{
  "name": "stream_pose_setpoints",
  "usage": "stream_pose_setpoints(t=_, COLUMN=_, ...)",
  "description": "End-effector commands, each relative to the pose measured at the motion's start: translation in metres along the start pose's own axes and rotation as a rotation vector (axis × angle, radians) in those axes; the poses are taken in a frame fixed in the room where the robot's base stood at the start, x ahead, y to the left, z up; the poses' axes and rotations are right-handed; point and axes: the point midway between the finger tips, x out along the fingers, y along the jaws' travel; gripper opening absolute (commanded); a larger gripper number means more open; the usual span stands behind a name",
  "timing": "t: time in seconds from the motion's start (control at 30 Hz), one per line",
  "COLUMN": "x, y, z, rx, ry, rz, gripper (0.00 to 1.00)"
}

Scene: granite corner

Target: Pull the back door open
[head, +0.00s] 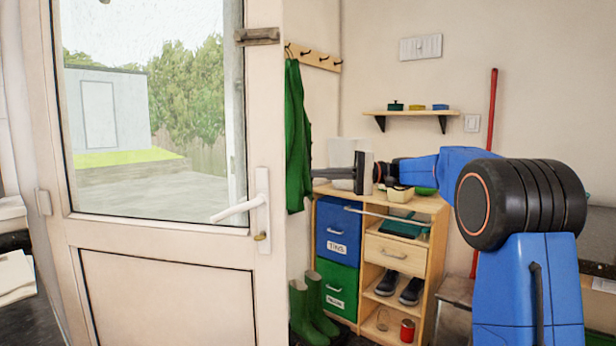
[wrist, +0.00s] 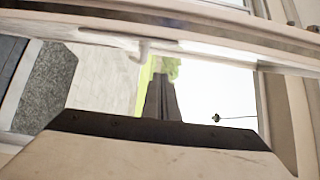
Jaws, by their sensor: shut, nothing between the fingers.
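The back door (head: 165,260) is a white door with a large glass pane, at the left of the head view. Its white lever handle (head: 240,208) is near its right edge, with a brass lock below. The door looks closed or nearly so; I cannot tell if it is ajar. My gripper (head: 318,174) is right of the handle and apart from it, pointing left, in front of the green coat and the shelf unit. In the wrist view the dark fingers of my gripper (wrist: 160,98) are together and empty, with pale framing and glass beyond.
A wooden shelf unit (head: 440,228) with blue and green drawers, shoes and a red can stands behind my arm. Green boots (head: 312,305) are on the floor beside it. A green coat (head: 297,135) hangs by the door. A wall shelf (head: 415,112) is above.

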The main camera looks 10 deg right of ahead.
Motion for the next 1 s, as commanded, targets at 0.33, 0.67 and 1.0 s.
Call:
stream_pose_setpoints(t=0.33, x=0.059, y=0.001, z=0.001, rx=0.001, ry=-0.003, rz=0.002, gripper=0.00)
stream_pose_setpoints(t=0.67, x=0.095, y=0.000, z=0.020, rx=0.000, ry=0.000, rz=0.002, gripper=0.00)
stream_pose_setpoints(t=1.0, x=0.100, y=0.001, z=0.039, rx=0.001, ry=0.000, rz=0.002, gripper=0.00)
